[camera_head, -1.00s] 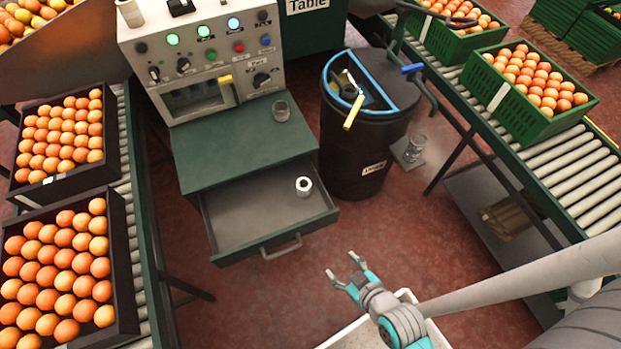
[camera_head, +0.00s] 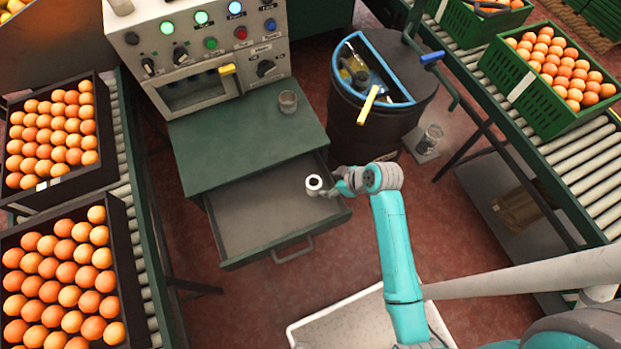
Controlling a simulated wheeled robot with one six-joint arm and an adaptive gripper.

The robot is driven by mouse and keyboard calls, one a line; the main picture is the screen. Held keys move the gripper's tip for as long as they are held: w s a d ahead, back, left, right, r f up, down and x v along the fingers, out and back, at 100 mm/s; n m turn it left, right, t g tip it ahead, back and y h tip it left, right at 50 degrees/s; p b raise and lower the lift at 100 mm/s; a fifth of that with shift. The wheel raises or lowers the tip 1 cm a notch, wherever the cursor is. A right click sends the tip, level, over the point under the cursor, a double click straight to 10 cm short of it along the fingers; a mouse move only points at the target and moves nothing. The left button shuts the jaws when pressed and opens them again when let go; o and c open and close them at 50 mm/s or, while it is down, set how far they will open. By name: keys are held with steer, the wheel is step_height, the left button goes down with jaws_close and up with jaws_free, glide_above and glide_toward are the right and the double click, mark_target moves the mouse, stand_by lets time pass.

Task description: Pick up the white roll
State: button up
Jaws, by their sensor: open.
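The white roll (camera_head: 314,183) stands upright in the open drawer (camera_head: 252,214), near its right side, with its dark hole facing up. My gripper (camera_head: 328,192) is at the right of the roll, over the drawer's right edge. The jaws are open and their tips are close to the roll. I cannot tell whether they touch it or lie around it. Part of the fingers is hidden by the wrist.
The green cabinet top (camera_head: 235,150) bears a glass jar (camera_head: 288,102). A black barrel (camera_head: 375,115) with a blue rim stands at the right of the drawer. A white bin (camera_head: 345,325) lies below. Conveyors with orange crates flank both sides.

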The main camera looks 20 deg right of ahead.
mark_target(317, 184)
steer(key=x, duration=0.5)
steer(key=shift+w+a+f, duration=0.15)
steer(key=shift+w+f, duration=0.05)
steer(key=shift+x, duration=2.65)
steer(key=shift+w+r, duration=0.1)
steer(key=shift+w, duration=0.05)
steer(key=c, duration=0.9)
